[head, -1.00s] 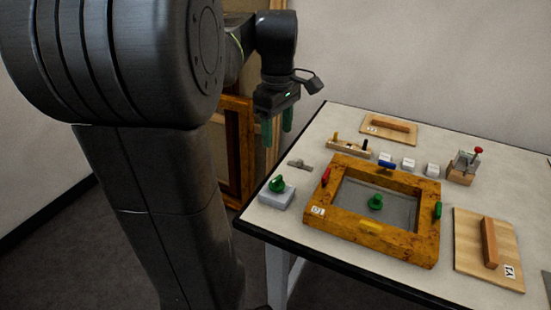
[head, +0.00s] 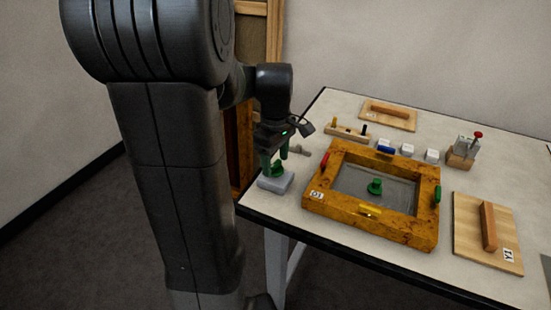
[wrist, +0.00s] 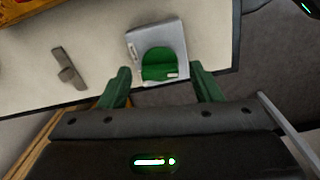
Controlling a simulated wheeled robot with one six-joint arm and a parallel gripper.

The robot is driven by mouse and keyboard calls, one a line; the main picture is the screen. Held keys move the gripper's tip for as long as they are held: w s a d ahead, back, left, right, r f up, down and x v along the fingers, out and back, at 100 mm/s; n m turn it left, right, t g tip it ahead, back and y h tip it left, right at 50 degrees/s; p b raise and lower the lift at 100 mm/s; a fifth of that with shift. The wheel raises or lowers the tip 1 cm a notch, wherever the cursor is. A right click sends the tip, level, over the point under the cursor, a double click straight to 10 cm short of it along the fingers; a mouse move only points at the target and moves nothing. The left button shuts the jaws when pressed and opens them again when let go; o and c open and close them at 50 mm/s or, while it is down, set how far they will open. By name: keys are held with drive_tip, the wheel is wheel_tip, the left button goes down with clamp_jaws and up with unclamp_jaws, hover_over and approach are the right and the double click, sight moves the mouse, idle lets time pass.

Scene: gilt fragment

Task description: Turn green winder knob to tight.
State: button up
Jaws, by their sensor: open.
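The green winder knob (head: 278,169) sits on a small pale grey block (head: 275,183) at the table's near left corner. In the wrist view the knob (wrist: 158,63) shows as a green rounded shape with a small white mark, on the pale block (wrist: 160,38). My gripper (head: 274,158) is open, with its two green fingers pointing down just above the knob. In the wrist view the fingers of my gripper (wrist: 166,82) stand apart on either side of the block's near edge. I cannot tell whether a finger touches the knob.
A grey T-shaped piece (wrist: 70,70) lies beside the block.

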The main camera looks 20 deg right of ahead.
drive_tip(key=c, duration=1)
